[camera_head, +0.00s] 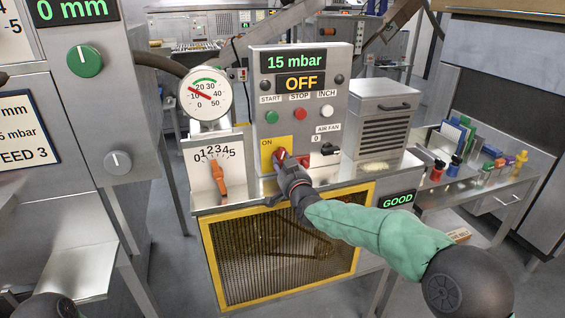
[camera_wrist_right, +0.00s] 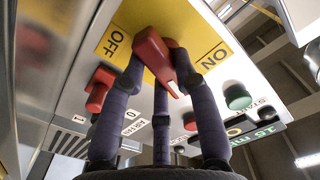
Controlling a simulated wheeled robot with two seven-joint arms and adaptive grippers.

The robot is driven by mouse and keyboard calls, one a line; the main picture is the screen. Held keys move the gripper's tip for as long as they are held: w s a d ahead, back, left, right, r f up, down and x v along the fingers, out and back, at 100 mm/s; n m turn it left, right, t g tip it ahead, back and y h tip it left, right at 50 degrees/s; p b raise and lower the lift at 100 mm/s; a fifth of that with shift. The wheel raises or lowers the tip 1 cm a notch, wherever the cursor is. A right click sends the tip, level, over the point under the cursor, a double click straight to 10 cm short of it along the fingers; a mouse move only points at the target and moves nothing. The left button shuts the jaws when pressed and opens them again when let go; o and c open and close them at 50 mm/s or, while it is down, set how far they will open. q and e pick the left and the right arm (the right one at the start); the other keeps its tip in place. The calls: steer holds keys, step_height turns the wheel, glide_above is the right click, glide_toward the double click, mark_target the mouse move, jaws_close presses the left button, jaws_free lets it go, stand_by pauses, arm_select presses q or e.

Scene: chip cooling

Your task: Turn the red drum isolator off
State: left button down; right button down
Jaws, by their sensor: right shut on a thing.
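The red drum isolator (camera_head: 279,157) is a red handle on a yellow plate (camera_head: 268,143) low on the grey control panel. In the head view the plate's ON label shows at upper left. In the right wrist view the red handle (camera_wrist_right: 156,55) lies between the OFF and ON labels of the plate (camera_wrist_right: 122,27). My right gripper (camera_head: 288,167) is at the handle; in the right wrist view its dark fingers (camera_wrist_right: 163,80) are closed around the handle. I cannot tell exactly where the handle points. My left gripper is not in view.
Beside the isolator are a red AIR FAN switch (camera_head: 304,161) and a black knob (camera_head: 330,149). An orange lever (camera_head: 219,180) stands left on a numbered scale. A yellow-framed mesh guard (camera_head: 280,255) lies below.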

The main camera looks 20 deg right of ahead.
steer(key=shift+n+p, duration=0.3)
steer(key=shift+n, duration=1.4)
steer(key=c, duration=0.9)
jaws_free()
steer(key=shift+c, duration=0.2)
steer(key=shift+s+r, duration=0.1)
steer(key=s, duration=1.1)
steer(key=shift+s+d, duration=0.2)
steer(key=shift+s, duration=0.2)
